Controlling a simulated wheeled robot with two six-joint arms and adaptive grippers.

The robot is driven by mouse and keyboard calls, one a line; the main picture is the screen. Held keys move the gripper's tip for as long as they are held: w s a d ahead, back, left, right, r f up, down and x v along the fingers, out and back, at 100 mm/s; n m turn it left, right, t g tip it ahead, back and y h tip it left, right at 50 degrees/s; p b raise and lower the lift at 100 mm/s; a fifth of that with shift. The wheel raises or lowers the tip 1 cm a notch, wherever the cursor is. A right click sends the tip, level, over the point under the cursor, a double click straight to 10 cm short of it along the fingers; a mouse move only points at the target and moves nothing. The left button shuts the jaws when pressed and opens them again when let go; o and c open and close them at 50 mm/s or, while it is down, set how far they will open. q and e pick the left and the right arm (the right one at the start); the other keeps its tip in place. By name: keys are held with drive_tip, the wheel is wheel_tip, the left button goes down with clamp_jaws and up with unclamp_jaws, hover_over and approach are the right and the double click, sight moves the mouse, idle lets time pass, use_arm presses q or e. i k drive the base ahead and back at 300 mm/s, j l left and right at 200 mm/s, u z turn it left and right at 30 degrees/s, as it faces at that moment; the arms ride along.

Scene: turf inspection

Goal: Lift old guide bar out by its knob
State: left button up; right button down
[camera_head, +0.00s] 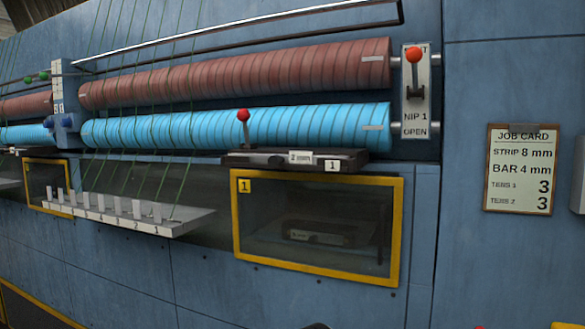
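The guide bar is a dark bar (262,159) on a ledge below the blue roller, with a small white label too small to read surely. A red ball knob (243,115) on a thin stem stands up from it, in front of the blue roller (300,126). The bar rests on or in a dark holder (350,160) marked 1; I cannot tell how it is seated. Neither of my grippers shows in the head view.
A job card (518,169) on the right reads strip 8 mm, bar 4 mm. A red-knobbed lever (414,73) sits on the NIP 1 plate. A yellow-framed window (242,217) below shows a dark bar-like item inside. A pegged shelf (120,215) juts out left.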

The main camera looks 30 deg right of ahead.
sight(296, 157)
drive_tip(key=i+j+z, duration=0.15)
drive_tip(key=z, duration=0.25)
drive_tip(key=j+z, duration=0.2)
drive_tip(key=z, duration=0.25)
drive_tip(key=i+j+z, duration=0.15)
drive_tip(key=z, duration=0.25)
drive_tip(key=j, duration=0.1)
